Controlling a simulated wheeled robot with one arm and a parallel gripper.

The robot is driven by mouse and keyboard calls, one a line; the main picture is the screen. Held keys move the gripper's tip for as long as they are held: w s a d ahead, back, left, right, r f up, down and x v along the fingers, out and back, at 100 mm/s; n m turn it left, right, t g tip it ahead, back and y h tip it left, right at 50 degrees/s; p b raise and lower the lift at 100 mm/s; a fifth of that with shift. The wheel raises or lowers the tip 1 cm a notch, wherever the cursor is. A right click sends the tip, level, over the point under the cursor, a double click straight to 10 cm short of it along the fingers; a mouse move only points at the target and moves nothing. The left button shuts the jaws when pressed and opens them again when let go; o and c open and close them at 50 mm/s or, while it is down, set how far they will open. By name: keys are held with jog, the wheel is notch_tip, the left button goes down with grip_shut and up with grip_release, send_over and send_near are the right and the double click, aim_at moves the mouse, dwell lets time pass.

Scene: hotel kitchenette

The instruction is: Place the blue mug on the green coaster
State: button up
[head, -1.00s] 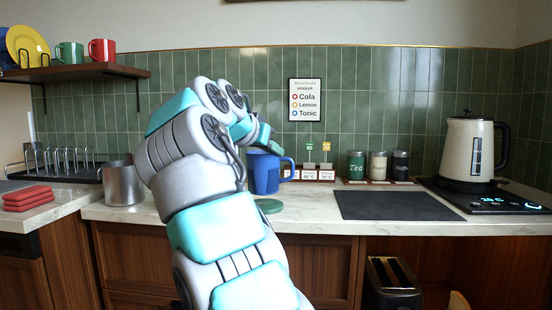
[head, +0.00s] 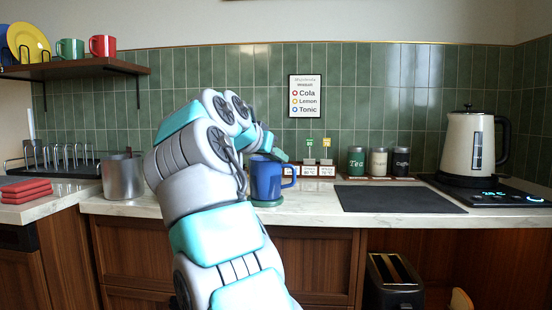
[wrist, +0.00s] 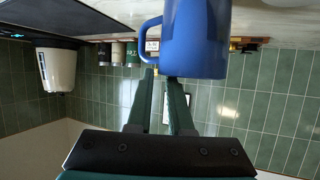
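The blue mug (head: 267,180) stands upright on the green coaster (head: 272,203), with its handle to the right in the head view. Only the coaster's front rim shows below the mug. In the upside-down wrist view the mug (wrist: 198,40) is large, its rim toward my fingers. The tip contact is partly hidden by the mug. In the head view my arm covers the space left of the mug.
A metal pitcher (head: 123,178) stands left of my arm. Behind the mug are small signs (head: 318,170) and tea and coffee canisters (head: 378,162). A dark mat (head: 398,199) lies to the right, and a kettle (head: 470,145) stands farther right.

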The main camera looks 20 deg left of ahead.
jog(key=shift+o, duration=0.9)
jog(key=shift+s, duration=0.1)
jog(key=p+v, duration=0.1)
jog(key=v, duration=1)
jog(key=shift+s, duration=0.35)
jog(key=shift+r, duration=0.1)
